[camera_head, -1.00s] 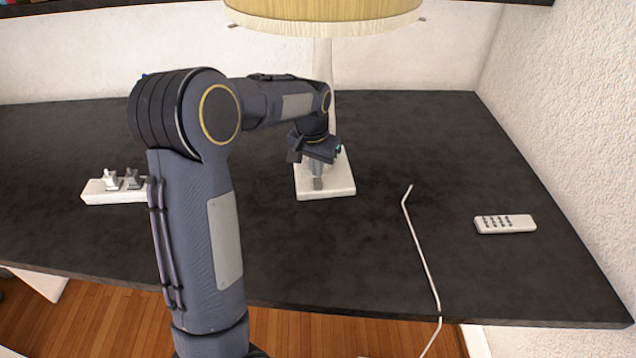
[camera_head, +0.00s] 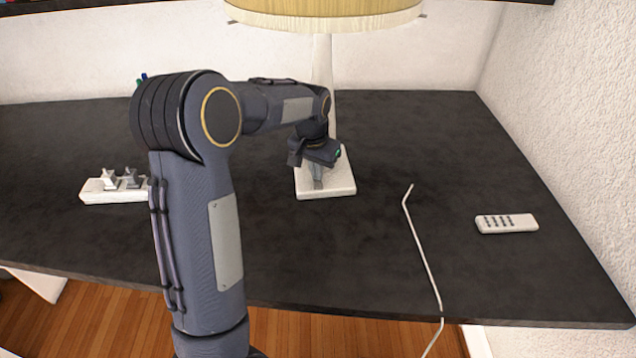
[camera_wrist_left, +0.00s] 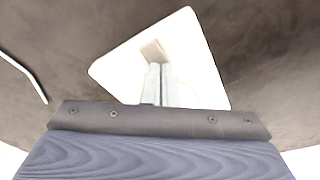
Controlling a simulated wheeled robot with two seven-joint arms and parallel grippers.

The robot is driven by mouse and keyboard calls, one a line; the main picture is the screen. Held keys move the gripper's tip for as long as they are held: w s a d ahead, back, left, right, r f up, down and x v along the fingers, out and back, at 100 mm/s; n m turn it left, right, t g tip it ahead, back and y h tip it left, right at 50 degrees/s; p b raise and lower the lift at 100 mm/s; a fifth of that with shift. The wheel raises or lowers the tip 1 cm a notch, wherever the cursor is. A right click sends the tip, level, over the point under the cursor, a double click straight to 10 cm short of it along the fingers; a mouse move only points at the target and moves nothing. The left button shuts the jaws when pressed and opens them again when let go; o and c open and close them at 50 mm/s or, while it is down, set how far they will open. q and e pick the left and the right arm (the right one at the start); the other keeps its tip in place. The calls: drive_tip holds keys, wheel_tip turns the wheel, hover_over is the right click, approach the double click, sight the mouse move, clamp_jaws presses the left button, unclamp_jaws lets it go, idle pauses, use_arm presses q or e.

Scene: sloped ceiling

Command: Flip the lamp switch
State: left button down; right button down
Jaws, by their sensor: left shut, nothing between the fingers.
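The lamp has a yellow fringed shade (camera_head: 325,14), a white post (camera_head: 322,62) and a white rectangular base (camera_head: 340,185) on the dark desk. My left gripper (camera_head: 317,184) points down over the base, with its shut fingertips at or just above the base's top. In the left wrist view the lamp base (camera_wrist_left: 195,60) fills the middle, and the shut fingers (camera_wrist_left: 155,68) end at a small beige switch (camera_wrist_left: 153,48) on it. I cannot tell whether they touch it. The head view does not show the switch clearly. My right gripper is not in view.
The dark desk (camera_head: 440,150) carries a white power strip (camera_head: 95,193) with plugs at left and a white remote (camera_head: 506,223) at right. A white cable (camera_head: 422,250) runs over the front edge. A textured wall (camera_head: 570,110) bounds the right side.

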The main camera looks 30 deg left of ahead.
use_arm(q)
drive_tip(key=shift+f, duration=0.2)
drive_tip(key=shift+r, duration=0.15)
wheel_tip(320, 180, up, 7)
drive_tip(key=p, duration=0.6)
idle(0.5)
drive_tip(key=s+d+r+t+h, duration=0.1)
drive_tip(key=s+d, duration=0.3)
drive_tip(key=s, duration=0.5)
drive_tip(key=s+d+r+t+h, duration=0.1)
drive_tip(key=s+d+r, duration=0.1)
drive_tip(key=s, duration=0.8)
drive_tip(key=s+d+r+n+t+h, duration=0.1)
drive_tip(key=s+d, duration=0.4)
drive_tip(key=s, duration=0.5)
drive_tip(key=shift+d+r+t+h, duration=0.3)
drive_tip(key=shift+r+t+h, duration=0.1)
drive_tip(key=shift+r, duration=0.2)
